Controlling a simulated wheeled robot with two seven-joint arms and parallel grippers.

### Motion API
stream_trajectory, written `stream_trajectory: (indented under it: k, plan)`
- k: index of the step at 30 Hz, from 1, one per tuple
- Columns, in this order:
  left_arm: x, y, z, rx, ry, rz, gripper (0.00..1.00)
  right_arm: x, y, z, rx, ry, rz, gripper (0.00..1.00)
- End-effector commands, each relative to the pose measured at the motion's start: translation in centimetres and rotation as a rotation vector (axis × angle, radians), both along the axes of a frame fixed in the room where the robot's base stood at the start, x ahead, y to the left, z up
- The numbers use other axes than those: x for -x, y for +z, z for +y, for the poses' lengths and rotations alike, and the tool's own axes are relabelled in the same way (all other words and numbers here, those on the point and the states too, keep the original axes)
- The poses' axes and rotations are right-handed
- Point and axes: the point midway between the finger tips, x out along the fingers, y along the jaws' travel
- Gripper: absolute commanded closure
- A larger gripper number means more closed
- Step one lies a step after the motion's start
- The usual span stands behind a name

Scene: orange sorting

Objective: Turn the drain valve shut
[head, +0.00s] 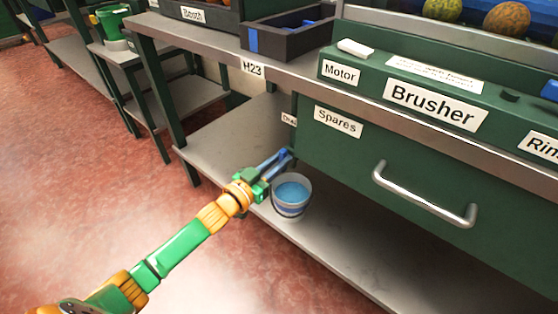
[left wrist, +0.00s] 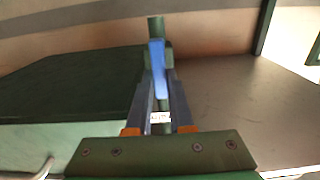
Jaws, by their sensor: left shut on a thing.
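The drain valve's blue lever (left wrist: 157,68) shows in the left wrist view, in front of a green upright pipe (left wrist: 156,24). My left gripper (head: 284,157) is at the valve, under the cabinet's left end in the head view. In the left wrist view its fingers (left wrist: 160,78) are shut on the blue lever, which lies along the gap between them. In the head view the gripper hides most of the valve. A bucket (head: 291,207) with blue liquid stands on the lower shelf just below and right of the gripper. My right gripper is not in view.
A partly hidden label (head: 289,119) starting "Drai" is above the gripper. The green cabinet (head: 330,155) with a "Spares" label and a metal handle (head: 425,195) overhangs the lower shelf (head: 225,140). The shelf left of the gripper is clear. Red floor lies at left.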

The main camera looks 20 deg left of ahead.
Motion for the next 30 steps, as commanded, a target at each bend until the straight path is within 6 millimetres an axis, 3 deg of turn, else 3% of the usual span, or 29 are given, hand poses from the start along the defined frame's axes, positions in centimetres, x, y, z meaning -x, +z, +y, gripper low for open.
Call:
stream_trajectory:
  k: [11,30]
  plan:
    - [0.1,0.1,-0.2,-0.096,0.000,-0.036,1.00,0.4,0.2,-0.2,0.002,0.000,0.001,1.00]
    - [0.2,-0.2,-0.7,-0.644,0.000,-0.234,1.00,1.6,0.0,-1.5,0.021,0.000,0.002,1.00]
